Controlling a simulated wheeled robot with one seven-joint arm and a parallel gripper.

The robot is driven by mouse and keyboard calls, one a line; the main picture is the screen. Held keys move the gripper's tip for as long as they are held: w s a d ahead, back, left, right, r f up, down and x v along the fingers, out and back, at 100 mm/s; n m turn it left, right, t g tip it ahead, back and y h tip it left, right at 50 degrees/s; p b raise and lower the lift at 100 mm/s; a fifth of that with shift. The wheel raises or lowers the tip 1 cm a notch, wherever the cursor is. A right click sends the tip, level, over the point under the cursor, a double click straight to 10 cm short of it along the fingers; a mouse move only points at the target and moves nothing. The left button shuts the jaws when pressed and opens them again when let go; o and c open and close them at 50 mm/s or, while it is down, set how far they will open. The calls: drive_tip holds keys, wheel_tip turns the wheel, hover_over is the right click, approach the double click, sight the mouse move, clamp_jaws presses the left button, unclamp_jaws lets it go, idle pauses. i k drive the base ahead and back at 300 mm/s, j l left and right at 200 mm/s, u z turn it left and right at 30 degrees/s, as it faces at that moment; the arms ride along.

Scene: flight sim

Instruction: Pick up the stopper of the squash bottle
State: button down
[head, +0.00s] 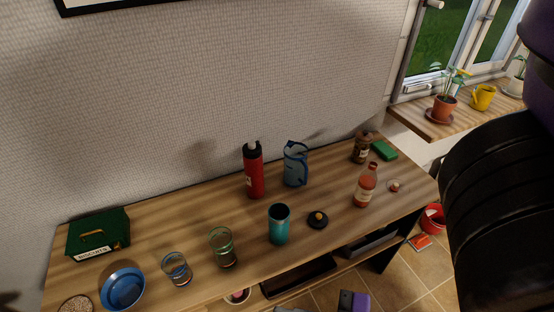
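The squash bottle (365,188) looks to be the clear bottle with orange-red contents and a pale label, upright at the right part of the wooden table. Its top (373,166) is red; I cannot tell whether this is a stopper or the neck. A small reddish-brown piece (394,186) lies just right of the bottle, on or in a small pale round dish; it may be the stopper. A black disc with an orange-tan knob (318,217) lies left of the bottle. My gripper does not show; only dark links of my arm fill the right edge.
On the table (200,210) stand a red flask (254,174), blue jug (296,166), teal tumbler (279,226), two glasses, a brown jar (361,149), a green block (384,149) and a green biscuit box (98,236). The wall is behind; a windowsill (415,119) with plants is right.

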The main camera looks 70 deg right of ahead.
sight(394, 188)
drive_tip(key=k+z, duration=0.1)
drive_tip(key=z, duration=1.3)
drive_tip(key=k+l+z, duration=0.1)
drive_tip(key=k, duration=0.2)
drive_tip(key=k+l+z, duration=0.15)
drive_tip(key=k, duration=0.2)
